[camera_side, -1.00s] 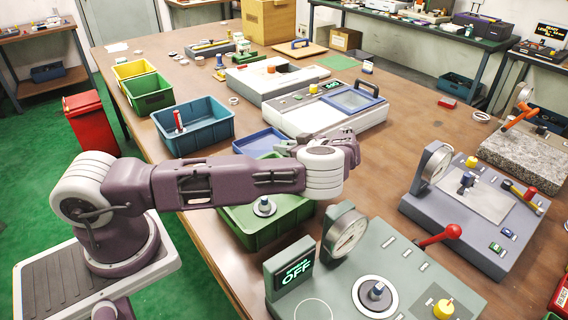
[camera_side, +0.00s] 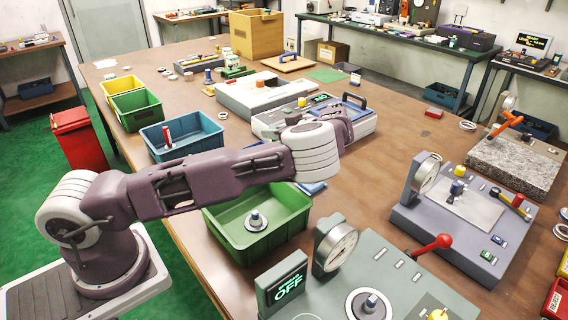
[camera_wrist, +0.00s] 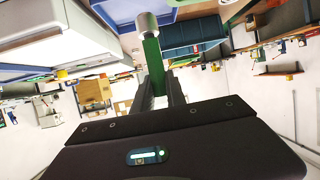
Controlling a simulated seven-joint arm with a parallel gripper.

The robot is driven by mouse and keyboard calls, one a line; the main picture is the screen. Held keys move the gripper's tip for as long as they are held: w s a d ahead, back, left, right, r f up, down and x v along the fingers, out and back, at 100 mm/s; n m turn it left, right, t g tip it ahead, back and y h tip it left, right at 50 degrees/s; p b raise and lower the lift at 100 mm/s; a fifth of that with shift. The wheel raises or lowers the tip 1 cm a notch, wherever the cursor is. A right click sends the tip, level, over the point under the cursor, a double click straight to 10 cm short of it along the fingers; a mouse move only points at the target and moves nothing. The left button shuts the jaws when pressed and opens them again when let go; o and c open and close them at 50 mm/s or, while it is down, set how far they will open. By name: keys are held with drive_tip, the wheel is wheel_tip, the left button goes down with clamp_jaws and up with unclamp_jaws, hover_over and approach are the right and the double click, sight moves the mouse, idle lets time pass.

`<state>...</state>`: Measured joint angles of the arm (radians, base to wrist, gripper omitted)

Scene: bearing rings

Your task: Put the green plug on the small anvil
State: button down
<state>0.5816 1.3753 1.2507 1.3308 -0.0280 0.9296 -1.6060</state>
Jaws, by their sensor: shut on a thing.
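In the wrist view my gripper (camera_wrist: 157,88) is shut on a green piece (camera_wrist: 153,62), which appears to be the green plug, with a silver cylinder at its far end. The front grey-green gauge station (camera_side: 415,286) has a round disc with a blue-topped post (camera_side: 371,302). The blue-grey gauge station (camera_side: 415,214) at the right has a pale plate with a small blue-topped post (camera_side: 457,188). I cannot tell which of these is the small anvil. My gripper is above the table, away from both.
A pale machine (camera_side: 290,122) stands behind my wrist. A granite block (camera_side: 520,168) is far right. Bare table lies between machine and stations.

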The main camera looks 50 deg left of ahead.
drive_tip(key=w+a+f+m+t+h, duration=0.1)
drive_tip(key=w+a+m+t+h, duration=0.1)
drive_tip(key=w+a+m+t, duration=0.35)
drive_tip(key=w+d+f+m+t+h, duration=0.1)
drive_tip(key=d+f+m+t+h, duration=0.2)
drive_tip(key=d+m+t+h, duration=0.4)
drive_tip(key=s+d+r+m+g+h, duration=0.1)
drive_tip(key=s+d+r+m+h, duration=0.2)
drive_tip(key=d+m+h, duration=0.35)
drive_tip(key=s+d+r+m+h, duration=0.3)
drive_tip(key=d+m, duration=0.1)
drive_tip(key=d, duration=0.5)
drive_tip(key=s+d+r+m+g+h, duration=0.1)
drive_tip(key=s+d+r+m+h, duration=0.2)
drive_tip(key=d+m+h, duration=0.3)
drive_tip(key=shift+n+y, duration=0.5)
drive_tip(key=shift+y, duration=0.15)
drive_tip(key=f, duration=0.3)
drive_tip(key=d+f, duration=0.1)
drive_tip(key=f, duration=0.6)
drive_tip(key=shift+w+d, duration=0.1)
drive_tip(key=shift+d, duration=0.15)
drive_tip(key=c, duration=1.3)
unclamp_jaws()
drive_tip(key=shift+c, duration=0.2)
drive_tip(key=shift+a, duration=0.1)
